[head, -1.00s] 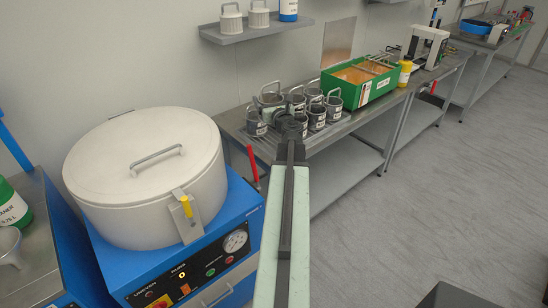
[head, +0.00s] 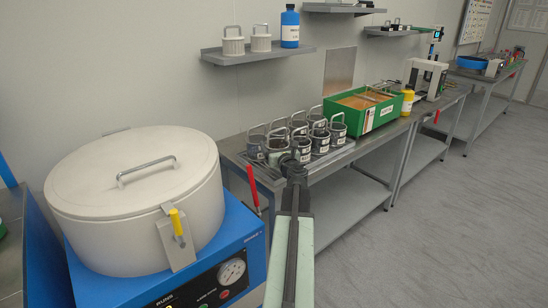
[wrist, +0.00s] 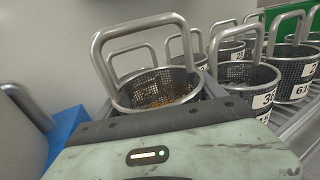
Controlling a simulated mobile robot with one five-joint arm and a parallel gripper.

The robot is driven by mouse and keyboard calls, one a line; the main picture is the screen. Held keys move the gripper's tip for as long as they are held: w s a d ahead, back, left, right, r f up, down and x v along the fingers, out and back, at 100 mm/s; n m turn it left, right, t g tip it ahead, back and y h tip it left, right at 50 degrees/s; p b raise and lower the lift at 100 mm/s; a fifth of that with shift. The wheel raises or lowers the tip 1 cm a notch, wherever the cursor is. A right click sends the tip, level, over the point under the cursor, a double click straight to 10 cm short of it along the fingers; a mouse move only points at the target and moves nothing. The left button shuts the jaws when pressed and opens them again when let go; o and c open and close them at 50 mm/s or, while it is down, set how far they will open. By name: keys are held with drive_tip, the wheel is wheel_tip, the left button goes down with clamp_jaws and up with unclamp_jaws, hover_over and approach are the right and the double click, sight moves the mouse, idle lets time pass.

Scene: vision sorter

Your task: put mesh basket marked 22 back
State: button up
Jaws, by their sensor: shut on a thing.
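My gripper (head: 293,167) is at the front edge of the basket group on the steel bench. It is shut on a wire-mesh basket (wrist: 157,92) with a tall bent-tube handle, straight ahead in the wrist view. The basket looks upright, with brownish contents inside. Its front and any number on it are hidden by my gripper body, so I cannot read 22. In the head view this basket (head: 277,147) appears among the other baskets. I cannot tell whether its bottom touches the bench.
Several similar labelled baskets (wrist: 247,76) stand close on the right and behind. A green crate (head: 376,120) and yellow bottle (head: 407,103) stand farther right. A white-lidded blue machine (head: 140,205) is at the left. A shelf (head: 255,52) hangs above.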

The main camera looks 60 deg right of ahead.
wheel_tip(320, 180, down, 3)
drive_tip(key=shift+b, duration=0.9)
drive_tip(key=shift+r, duration=0.25)
drive_tip(key=shift+f, duration=0.2)
drive_tip(key=o, duration=1.8)
drive_tip(key=shift+r, duration=0.15)
